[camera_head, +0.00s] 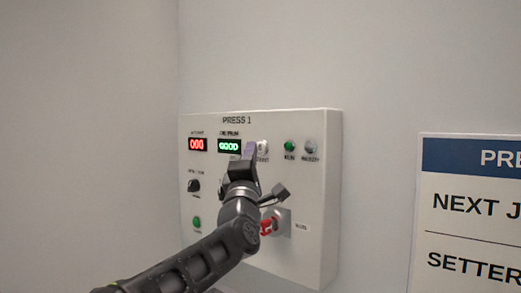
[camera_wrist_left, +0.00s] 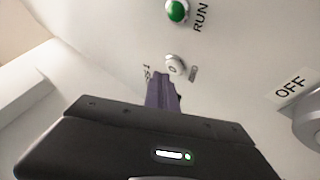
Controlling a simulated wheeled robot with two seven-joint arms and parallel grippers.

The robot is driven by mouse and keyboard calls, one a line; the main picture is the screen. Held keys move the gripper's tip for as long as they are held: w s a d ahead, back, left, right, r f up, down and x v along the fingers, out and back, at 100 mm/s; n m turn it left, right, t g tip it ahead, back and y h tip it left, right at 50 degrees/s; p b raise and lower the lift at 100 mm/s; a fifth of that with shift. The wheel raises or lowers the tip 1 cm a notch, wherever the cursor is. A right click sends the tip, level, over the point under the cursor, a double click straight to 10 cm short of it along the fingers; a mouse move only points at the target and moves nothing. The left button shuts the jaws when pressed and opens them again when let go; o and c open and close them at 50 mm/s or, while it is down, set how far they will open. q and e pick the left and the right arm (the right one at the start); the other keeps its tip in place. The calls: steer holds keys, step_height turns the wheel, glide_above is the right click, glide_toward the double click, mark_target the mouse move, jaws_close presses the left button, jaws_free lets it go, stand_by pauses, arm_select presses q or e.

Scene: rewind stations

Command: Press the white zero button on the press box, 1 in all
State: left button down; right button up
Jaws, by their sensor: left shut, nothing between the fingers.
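The press box (camera_head: 315,180), labelled PRESS 1, is a white panel on the wall in the head view. The white zero button (camera_head: 263,147) is on it, right of the green GOOD display (camera_head: 229,146) and partly behind my gripper. It also shows in the left wrist view as a small round white button (camera_wrist_left: 175,66), just beyond the fingertips. My left gripper (camera_head: 250,150) is shut and empty, its purple fingers (camera_wrist_left: 162,92) pointing at the panel close to the button. I cannot tell whether they touch it. My right gripper is not in view.
A red display (camera_head: 197,145) reads 000. A green RUN lamp (camera_head: 289,146) and a grey lamp (camera_head: 311,146) sit right of the button. A black knob (camera_head: 193,186), a green button (camera_head: 196,222) and a red switch handle (camera_head: 268,226) are lower. A sign (camera_head: 470,215) hangs at right.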

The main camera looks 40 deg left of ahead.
arm_select(q)
steer(key=shift+s, duration=0.15)
steer(key=s+b, duration=0.3)
steer(key=s, duration=0.1)
steer(key=shift+s+a+b, duration=0.2)
steer(key=shift+s+b, duration=0.15)
steer(key=shift+s, duration=0.05)
stand_by(0.6)
